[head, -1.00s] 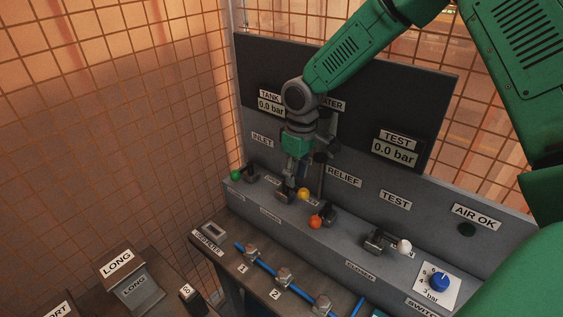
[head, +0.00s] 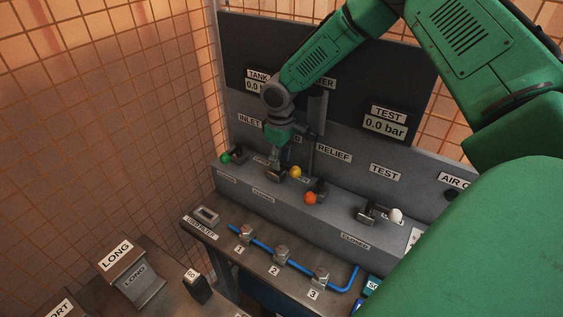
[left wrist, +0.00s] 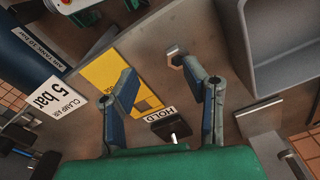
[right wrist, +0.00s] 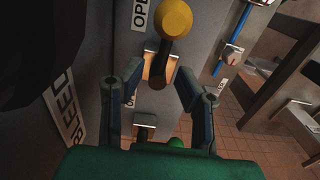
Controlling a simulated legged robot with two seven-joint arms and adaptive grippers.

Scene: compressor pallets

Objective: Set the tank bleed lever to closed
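The tank bleed lever, with a yellow knob (head: 295,172), is on the grey ledge between the green-knobbed and orange-knobbed levers. In the right wrist view its yellow knob (right wrist: 172,18) is beyond my fingertips, beside an OPEN label (right wrist: 140,12). A label reading BLEED (right wrist: 62,122) is at left. My right gripper (head: 278,168) is over the lever's base. Its fingers (right wrist: 158,75) are open on either side of the lever's metal shank (right wrist: 156,68); I cannot tell whether they touch it. My left gripper (left wrist: 160,75) is open and empty, outside the head view.
The green knob (head: 225,158) is close left, the orange knob (head: 310,198) close right, the white knob (head: 397,215) farther right. The upright panel (head: 345,95) stands behind. Below my left gripper are a HOLD label (left wrist: 160,114) and a yellow plate (left wrist: 108,72).

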